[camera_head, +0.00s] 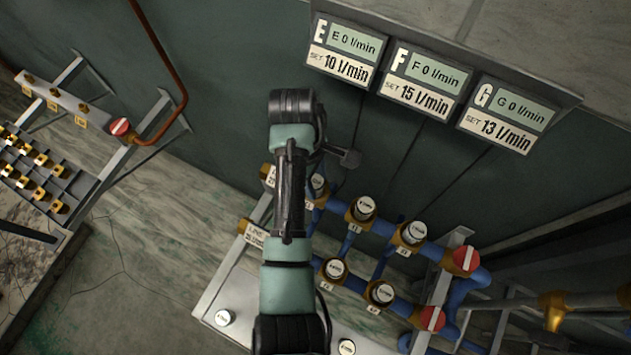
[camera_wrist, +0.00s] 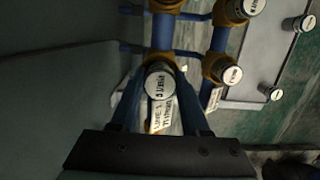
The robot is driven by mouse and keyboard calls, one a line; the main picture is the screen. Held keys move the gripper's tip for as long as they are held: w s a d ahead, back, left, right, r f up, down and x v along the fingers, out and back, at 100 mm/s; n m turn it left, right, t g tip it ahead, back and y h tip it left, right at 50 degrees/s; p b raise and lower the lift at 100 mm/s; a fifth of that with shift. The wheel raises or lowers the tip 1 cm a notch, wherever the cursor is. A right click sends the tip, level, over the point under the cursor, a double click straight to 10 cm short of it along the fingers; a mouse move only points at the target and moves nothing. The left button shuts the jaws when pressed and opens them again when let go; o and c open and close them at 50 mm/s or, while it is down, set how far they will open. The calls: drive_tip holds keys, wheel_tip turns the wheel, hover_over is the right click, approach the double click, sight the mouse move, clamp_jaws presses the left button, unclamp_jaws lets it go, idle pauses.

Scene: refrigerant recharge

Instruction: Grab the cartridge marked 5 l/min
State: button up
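In the wrist view, a white-capped cartridge (camera_wrist: 160,84) marked in l/min sits in a brass socket on blue pipes. Its digit is too blurred to read surely. My gripper (camera_wrist: 161,95) reaches towards it, with a finger on either side of the cap. I cannot tell whether the fingers touch it. Other capped cartridges (camera_wrist: 229,75) (camera_wrist: 252,7) sit in sockets to the right. In the head view, several cartridges (camera_head: 363,208) (camera_head: 413,233) (camera_head: 334,269) (camera_head: 381,293) stand in the pipe rack, labels too small to read.
Loose white-capped cartridges (camera_head: 223,318) (camera_head: 346,347) lie on the pale tray. Red valve knobs (camera_head: 466,258) (camera_head: 431,318) are at the rack's right end. Flow displays E (camera_head: 343,52), F (camera_head: 424,83) and G (camera_head: 507,114) hang above. A rack with brass fittings (camera_head: 40,193) stands left.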

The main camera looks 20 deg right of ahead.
clamp_jaws()
